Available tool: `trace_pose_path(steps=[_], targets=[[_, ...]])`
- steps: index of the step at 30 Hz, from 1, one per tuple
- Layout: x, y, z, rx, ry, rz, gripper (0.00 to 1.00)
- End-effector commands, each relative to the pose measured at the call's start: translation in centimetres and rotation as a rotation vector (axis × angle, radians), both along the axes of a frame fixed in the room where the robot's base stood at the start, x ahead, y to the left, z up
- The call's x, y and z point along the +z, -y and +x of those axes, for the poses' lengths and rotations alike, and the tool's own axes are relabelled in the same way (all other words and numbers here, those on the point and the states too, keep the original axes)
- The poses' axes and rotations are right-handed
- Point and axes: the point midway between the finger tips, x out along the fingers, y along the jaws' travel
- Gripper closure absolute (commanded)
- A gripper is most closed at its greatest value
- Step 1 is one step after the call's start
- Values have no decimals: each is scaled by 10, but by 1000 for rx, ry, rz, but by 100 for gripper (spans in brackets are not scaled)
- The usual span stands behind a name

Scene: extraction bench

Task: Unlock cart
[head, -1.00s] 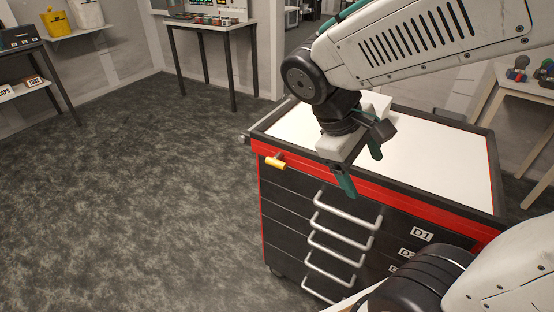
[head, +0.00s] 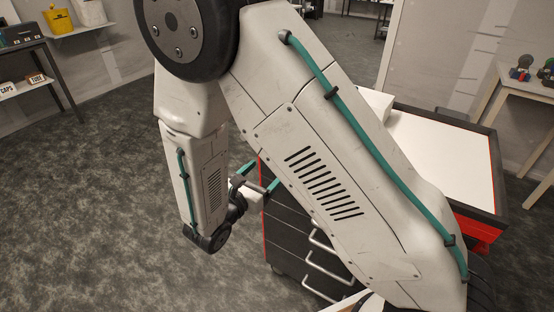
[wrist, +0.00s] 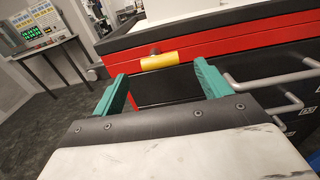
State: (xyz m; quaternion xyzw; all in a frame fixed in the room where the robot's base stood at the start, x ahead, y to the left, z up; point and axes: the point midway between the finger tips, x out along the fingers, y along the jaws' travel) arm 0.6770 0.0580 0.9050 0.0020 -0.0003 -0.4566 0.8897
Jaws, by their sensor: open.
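The cart (head: 449,158) is a black and red drawer cabinet with a white top, on the right in the head view. Its yellow lock handle (wrist: 173,58) shows in the wrist view, lying sideways on the red band of the cart front, beyond and between my fingers. My gripper (head: 260,177) is open and empty, with teal fingers apart, near the cart's left front edge. In the wrist view my gripper (wrist: 163,85) faces the cart front, a little short of the yellow handle. My own arm hides the handle and much of the cart front in the head view.
Silver drawer handles (wrist: 270,80) stick out close to the right finger. A table with equipment (wrist: 45,45) stands at the far left in the wrist view. The floor left of the cart is clear.

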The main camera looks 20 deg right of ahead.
Motion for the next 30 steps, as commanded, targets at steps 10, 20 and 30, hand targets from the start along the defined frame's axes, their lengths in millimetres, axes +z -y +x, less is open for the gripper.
trace_pose_path(steps=[10,20,30], targets=[[-2,39,29,3,-3,-5,24],[-1,61,45,5,-2,-4,24],[-1,61,45,6,-2,-4,57]])
